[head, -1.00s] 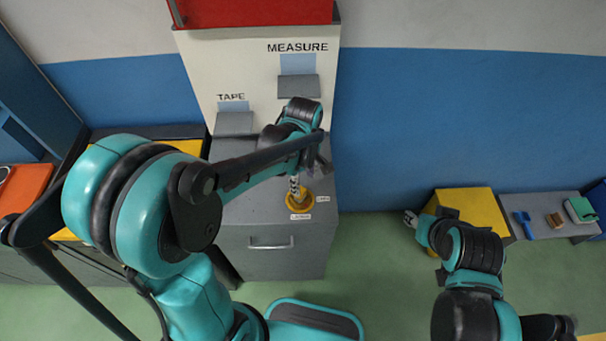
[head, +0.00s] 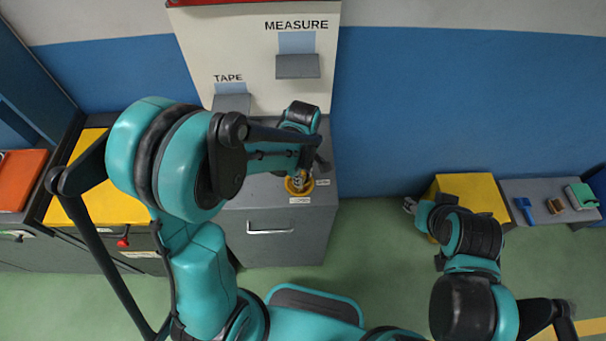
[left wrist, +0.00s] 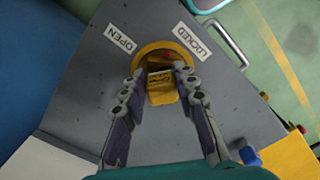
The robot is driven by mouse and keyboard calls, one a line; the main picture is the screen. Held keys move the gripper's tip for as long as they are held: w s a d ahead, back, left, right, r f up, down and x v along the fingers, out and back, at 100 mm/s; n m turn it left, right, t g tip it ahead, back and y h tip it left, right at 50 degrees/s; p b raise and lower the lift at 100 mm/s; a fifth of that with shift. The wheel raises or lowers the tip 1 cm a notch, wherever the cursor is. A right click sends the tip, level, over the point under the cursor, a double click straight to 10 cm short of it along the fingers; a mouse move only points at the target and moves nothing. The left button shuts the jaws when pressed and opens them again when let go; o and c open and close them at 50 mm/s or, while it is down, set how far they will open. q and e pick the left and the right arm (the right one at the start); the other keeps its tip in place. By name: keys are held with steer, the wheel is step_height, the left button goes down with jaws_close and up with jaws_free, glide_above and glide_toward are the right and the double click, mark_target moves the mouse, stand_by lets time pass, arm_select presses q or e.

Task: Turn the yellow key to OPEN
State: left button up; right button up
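The yellow key (left wrist: 161,88) stands up from a round yellow collar (left wrist: 180,52) on the grey cabinet top (left wrist: 84,72). An OPEN label (left wrist: 120,39) is left of the collar and a LOCKED label (left wrist: 192,41) is right of it in the left wrist view. A small red mark shows on the collar's LOCKED side. My left gripper (left wrist: 159,80) is open, with one finger on each side of the key; contact is not clear. In the head view my left gripper (head: 303,176) is over the collar and hides the key. My right gripper (head: 409,205) is far right, its fingers too small to judge.
The cabinet has a drawer handle (head: 270,230). Behind it stands a white panel with TAPE (head: 231,104) and MEASURE (head: 298,66) ledges. A yellow-topped unit (head: 110,190) is at left. A yellow box (head: 470,194) and a grey bench (head: 535,216) are at right. Green floor is clear between.

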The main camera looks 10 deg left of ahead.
arm_select(q)
jaws_close()
steer(key=n, duration=0.3)
steer(key=shift+w+n, duration=0.15)
steer(key=shift+n, duration=0.15)
steer(key=shift+b, duration=0.3)
steer(key=shift+n, duration=0.5)
steer(key=shift+w+n, duration=0.2)
steer(key=shift+n, duration=1.1)
steer(key=shift+n+b, duration=0.45)
steer(key=shift+n, duration=0.35)
steer(key=shift+w+a+n, duration=0.1)
steer(key=shift+w+n, duration=0.05)
steer(key=shift+n, duration=0.85)
